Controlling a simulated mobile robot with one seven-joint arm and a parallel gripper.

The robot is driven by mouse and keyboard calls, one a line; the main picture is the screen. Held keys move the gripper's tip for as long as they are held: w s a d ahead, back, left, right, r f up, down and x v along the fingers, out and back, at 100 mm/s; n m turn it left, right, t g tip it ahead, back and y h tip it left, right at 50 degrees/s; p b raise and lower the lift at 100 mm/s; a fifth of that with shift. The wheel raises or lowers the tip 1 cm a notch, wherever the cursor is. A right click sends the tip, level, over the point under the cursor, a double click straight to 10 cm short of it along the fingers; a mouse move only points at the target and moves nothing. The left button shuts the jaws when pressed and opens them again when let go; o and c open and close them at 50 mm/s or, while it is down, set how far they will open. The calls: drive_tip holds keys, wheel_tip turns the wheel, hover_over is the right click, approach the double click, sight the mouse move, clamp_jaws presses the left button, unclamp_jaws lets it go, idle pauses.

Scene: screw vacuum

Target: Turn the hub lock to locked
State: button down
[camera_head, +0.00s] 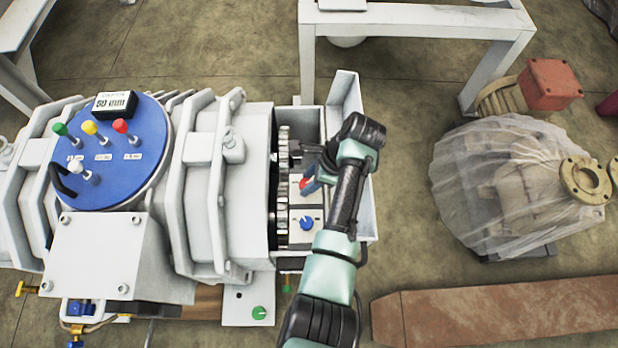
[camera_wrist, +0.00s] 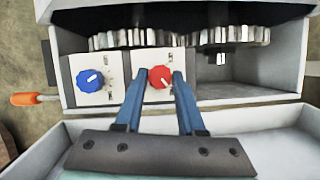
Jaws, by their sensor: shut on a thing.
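A red knob (camera_wrist: 160,77) with a white mark sits on a pale panel inside the open end box of the grey machine; it also shows in the head view (camera_head: 304,184). My gripper (camera_wrist: 158,76) has its two blue fingers on either side of the red knob and is shut on it. A blue knob (camera_wrist: 90,81) with a white pointer sits to its left, apart from the fingers; it also shows in the head view (camera_head: 307,223). Small marks beside the knobs are too small to read. I cannot tell from the labels which knob is the hub lock.
Metal gears (camera_wrist: 200,36) lie just behind the knobs. The box's open lid (camera_head: 345,95) stands along its outer side. An orange-handled tool (camera_wrist: 32,98) is at the left. A plastic-wrapped machine (camera_head: 505,180) and a rusty beam (camera_head: 495,315) are on the floor.

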drive_tip(key=shift+w+n+g, duration=0.1)
drive_tip(key=shift+n+g, duration=0.4)
drive_tip(key=shift+n, duration=0.7)
drive_tip(key=n+g, duration=0.1)
drive_tip(key=n, duration=0.1)
drive_tip(key=shift+n, duration=0.4)
drive_tip(key=n+b, duration=0.1)
drive_tip(key=n, duration=0.1)
drive_tip(key=n+g+h+b, duration=0.1)
drive_tip(key=n, duration=0.1)
drive_tip(key=n+g+b, duration=0.1)
drive_tip(key=n, duration=0.1)
drive_tip(key=shift+w+a+f+h, duration=0.15)
drive_tip(key=shift+w+h, duration=0.1)
drive_tip(key=shift+h, duration=0.15)
drive_tip(key=n+b, duration=0.1)
drive_tip(key=n, duration=0.1)
drive_tip(key=n+h, duration=0.1)
drive_tip(key=n, duration=0.2)
drive_tip(key=shift+w+a+g+h+b, duration=0.1)
drive_tip(key=shift+g+h+b, duration=0.2)
drive_tip(key=shift+g+b, duration=0.1)
drive_tip(key=n+h, duration=0.1)
drive_tip(key=n, duration=0.1)
drive_tip(key=n+h, duration=0.1)
drive_tip(key=n, duration=0.2)
drive_tip(key=shift+a, duration=0.15)
drive_tip(key=shift+n, duration=0.3)
drive_tip(key=c, duration=0.5)
unclamp_jaws()
